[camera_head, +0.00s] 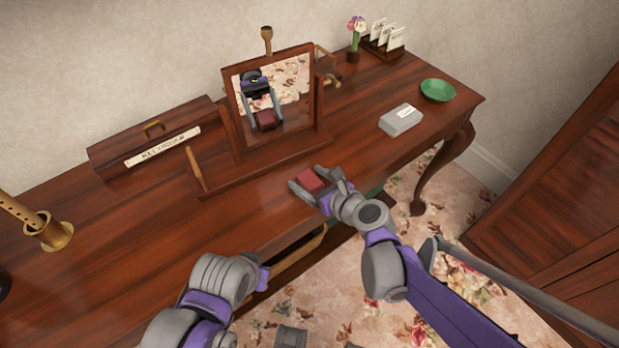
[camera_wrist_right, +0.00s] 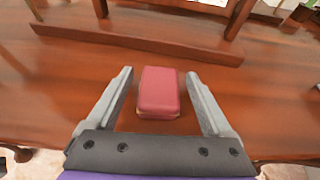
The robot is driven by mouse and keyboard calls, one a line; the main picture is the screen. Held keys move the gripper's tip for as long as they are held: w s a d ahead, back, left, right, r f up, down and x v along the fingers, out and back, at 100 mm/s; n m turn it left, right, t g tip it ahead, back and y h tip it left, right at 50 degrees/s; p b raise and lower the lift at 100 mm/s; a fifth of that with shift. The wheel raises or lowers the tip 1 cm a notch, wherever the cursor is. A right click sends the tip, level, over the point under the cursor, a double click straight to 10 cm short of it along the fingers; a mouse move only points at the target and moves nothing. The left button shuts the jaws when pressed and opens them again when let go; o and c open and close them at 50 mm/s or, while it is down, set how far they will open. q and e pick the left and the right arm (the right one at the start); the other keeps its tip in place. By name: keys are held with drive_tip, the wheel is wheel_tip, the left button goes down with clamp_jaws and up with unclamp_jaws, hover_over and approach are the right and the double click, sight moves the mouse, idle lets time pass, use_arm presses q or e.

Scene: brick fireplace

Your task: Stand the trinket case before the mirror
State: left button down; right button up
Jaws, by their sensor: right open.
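The trinket case is a small dark red box (camera_head: 312,180) lying on the desk in front of the mirror's base. It shows closer in the right wrist view (camera_wrist_right: 159,92). The mirror (camera_head: 275,95) stands upright in a wooden frame on a wide base and reflects the red box and my arm. My right gripper (camera_head: 307,177) is open, with one finger on each side of the case. In the right wrist view a gap shows between the case and each finger (camera_wrist_right: 158,72). My left arm is low in the head view; its gripper fingers do not show.
On the desk (camera_head: 110,250), a labelled wooden box (camera_head: 150,135) lies left of the mirror. A grey box (camera_head: 401,120), green bowl (camera_head: 438,91), flower (camera_head: 355,35) and letter rack (camera_head: 384,42) are right. A drawer (camera_head: 300,248) appears pulled out under the front edge.

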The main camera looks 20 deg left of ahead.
drive_tip(key=shift+r, duration=0.15)
drive_tip(key=shift+s+d+r, duration=0.1)
drive_tip(key=shift+d+r, duration=0.05)
drive_tip(key=p+v, duration=0.2)
drive_tip(key=v, duration=0.9)
drive_tip(key=shift+s+d, duration=0.15)
drive_tip(key=shift+d+r, duration=0.1)
drive_tip(key=shift+r, duration=0.05)
drive_tip(key=s+d+f+n+g+h, duration=0.1)
drive_tip(key=s+d+f+n+h, duration=0.1)
drive_tip(key=s+d+n, duration=0.3)
drive_tip(key=s+d+f+n+g+h, duration=0.1)
drive_tip(key=s+d+f+n+h, duration=0.2)
drive_tip(key=d+n, duration=0.6)
drive_tip(key=s+d+f+n+g+h, duration=0.1)
drive_tip(key=s+d+n+h, duration=0.4)
drive_tip(key=n, duration=0.6)
drive_tip(key=s+d+f, duration=0.1)
drive_tip(key=s+d, duration=0.1)
drive_tip(key=shift+s+d+f+n+g+h, duration=0.25)
drive_tip(key=shift+s+d+n+g+h, duration=0.05)
drive_tip(key=shift+s+d+h, duration=0.1)
drive_tip(key=shift+s, duration=0.1)
